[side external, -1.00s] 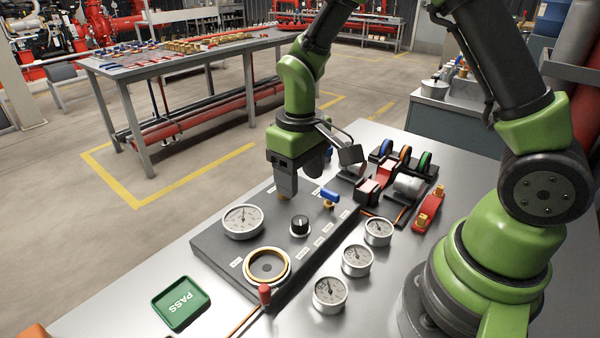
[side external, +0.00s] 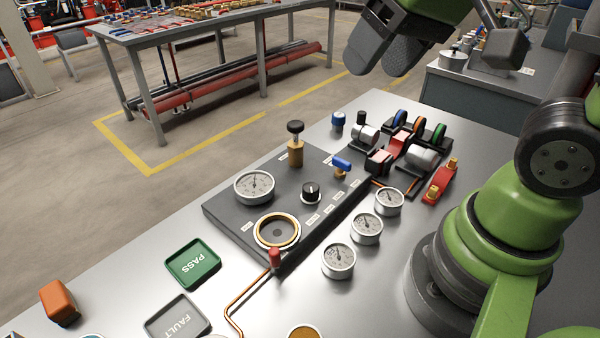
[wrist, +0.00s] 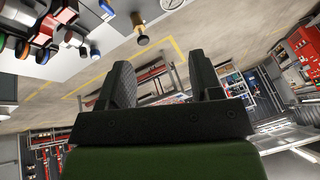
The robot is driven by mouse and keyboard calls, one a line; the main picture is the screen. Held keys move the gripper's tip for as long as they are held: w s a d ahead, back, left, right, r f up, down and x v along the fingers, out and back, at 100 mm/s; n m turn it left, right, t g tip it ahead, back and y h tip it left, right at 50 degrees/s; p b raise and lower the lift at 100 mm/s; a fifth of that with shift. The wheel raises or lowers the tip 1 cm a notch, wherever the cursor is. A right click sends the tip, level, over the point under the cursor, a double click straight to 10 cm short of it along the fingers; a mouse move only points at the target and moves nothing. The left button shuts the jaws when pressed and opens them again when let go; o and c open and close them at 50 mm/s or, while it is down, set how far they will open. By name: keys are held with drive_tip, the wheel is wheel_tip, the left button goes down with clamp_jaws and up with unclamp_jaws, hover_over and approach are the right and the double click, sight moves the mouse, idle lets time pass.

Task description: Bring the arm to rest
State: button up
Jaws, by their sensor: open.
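My gripper (side external: 390,55) is at the top of the side view, raised well above the bench and clear of everything on it. In the wrist view my gripper (wrist: 163,85) shows two dark fingers apart, with nothing between them. The dark test panel (side external: 225,212) lies on the metal bench, with a gauge (side external: 254,186), a black knob (side external: 311,191), a blue-handled valve (side external: 341,165) and a copper-rimmed round port (side external: 277,231). A brass valve with a black knob (side external: 295,143) stands upright at the panel's far edge; it also shows in the wrist view (wrist: 141,33).
Three loose gauges, one being the front gauge (side external: 339,261), stand right of the panel. A green PASS tray (side external: 193,264) and a grey FAULT tray (side external: 178,318) lie at front left. A red block (side external: 440,182) and coloured wheels sit at the right. Air around my gripper looks free.

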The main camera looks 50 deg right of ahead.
drive_tip(key=s, duration=0.1)
drive_tip(key=s+r+t, duration=0.1)
drive_tip(key=s, duration=0.1)
drive_tip(key=s+t, duration=0.1)
drive_tip(key=s, duration=0.1)
drive_tip(key=shift+a+r+m+y, duration=0.25)
drive_tip(key=shift+r+m+y, duration=0.05)
drive_tip(key=shift+r+m, duration=0.1)
idle(1.2)
